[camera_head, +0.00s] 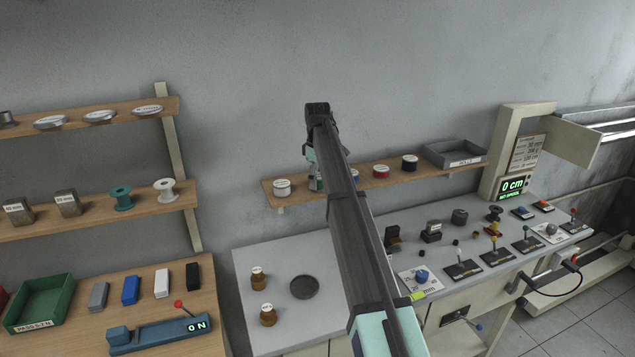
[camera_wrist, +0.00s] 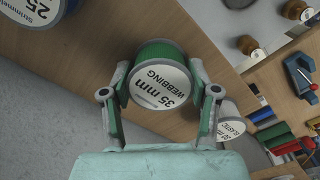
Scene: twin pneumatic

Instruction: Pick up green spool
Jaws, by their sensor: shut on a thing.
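The green spool (camera_wrist: 155,55) has a white end label reading "35 mm WEBBING" and faces my wrist camera. My gripper (camera_wrist: 159,72) is shut on it, with one finger on each side of its rim. In the head view my gripper (camera_head: 316,172) is at the wall shelf, partly covered by my arm. The spool there is small and mostly hidden. I cannot tell whether it still touches the shelf.
The wooden wall shelf (camera_head: 267,193) holds a white spool (camera_head: 282,188), a red spool (camera_head: 380,172), a black spool (camera_head: 409,163) and a grey tray (camera_head: 455,153). In the wrist view, neighbouring spools (camera_wrist: 36,10) and (camera_wrist: 231,122) sit close on both sides.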

